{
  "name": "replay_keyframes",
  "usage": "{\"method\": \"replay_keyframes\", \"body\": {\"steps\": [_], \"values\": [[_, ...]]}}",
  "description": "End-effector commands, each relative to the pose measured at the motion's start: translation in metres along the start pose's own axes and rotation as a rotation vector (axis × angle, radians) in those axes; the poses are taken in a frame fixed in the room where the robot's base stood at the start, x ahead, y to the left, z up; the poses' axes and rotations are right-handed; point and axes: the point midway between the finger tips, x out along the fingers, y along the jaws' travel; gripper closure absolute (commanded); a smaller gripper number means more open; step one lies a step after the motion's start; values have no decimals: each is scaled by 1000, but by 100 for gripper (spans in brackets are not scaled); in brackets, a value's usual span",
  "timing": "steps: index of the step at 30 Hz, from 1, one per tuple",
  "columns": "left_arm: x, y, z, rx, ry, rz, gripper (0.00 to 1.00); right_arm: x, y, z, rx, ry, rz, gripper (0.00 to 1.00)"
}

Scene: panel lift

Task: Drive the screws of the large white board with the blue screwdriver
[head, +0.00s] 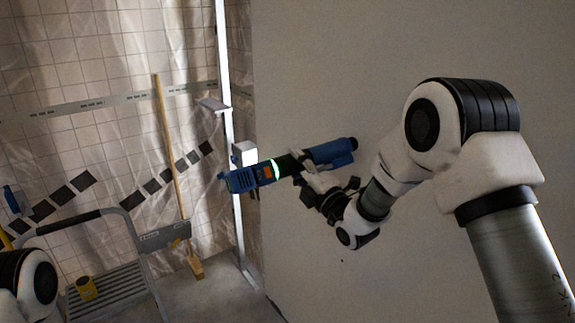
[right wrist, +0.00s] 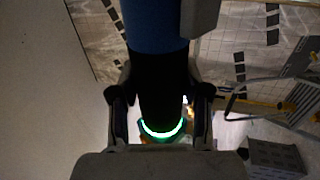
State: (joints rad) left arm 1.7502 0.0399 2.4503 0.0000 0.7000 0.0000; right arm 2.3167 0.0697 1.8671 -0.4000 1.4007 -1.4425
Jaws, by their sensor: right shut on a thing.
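The blue screwdriver (head: 246,179) has a dark grip and a glowing pale green ring. My right gripper (head: 303,178) is shut on its dark grip and holds it in the air, lying nearly level in the head view. In the right wrist view both fingers (right wrist: 160,105) flank the black grip, with the blue part (right wrist: 157,25) above and the lit ring below. The large white board (head: 315,65) stands upright behind the tool and fills the right side. A small dark dot shows low on it; I cannot tell if it is a screw. My left gripper is out of view.
A metal post (head: 233,140) runs along the board's left edge. Left of it, a wooden-handled broom (head: 168,140) leans on a plastic-covered wall (head: 80,60). A step ladder (head: 118,284) with a yellow item (head: 86,288) stands at lower left. Some floor (head: 215,292) is clear.

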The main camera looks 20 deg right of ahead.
Motion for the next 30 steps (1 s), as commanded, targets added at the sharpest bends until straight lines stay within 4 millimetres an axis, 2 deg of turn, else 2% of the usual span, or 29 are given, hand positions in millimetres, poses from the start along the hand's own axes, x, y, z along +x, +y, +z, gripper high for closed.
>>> {"method": "replay_keyframes", "body": {"steps": [6,30], "values": [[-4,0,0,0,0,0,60,1,2,8,-2,1,5,100],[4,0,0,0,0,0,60,-1,3,9,-2,1,4,100]]}}
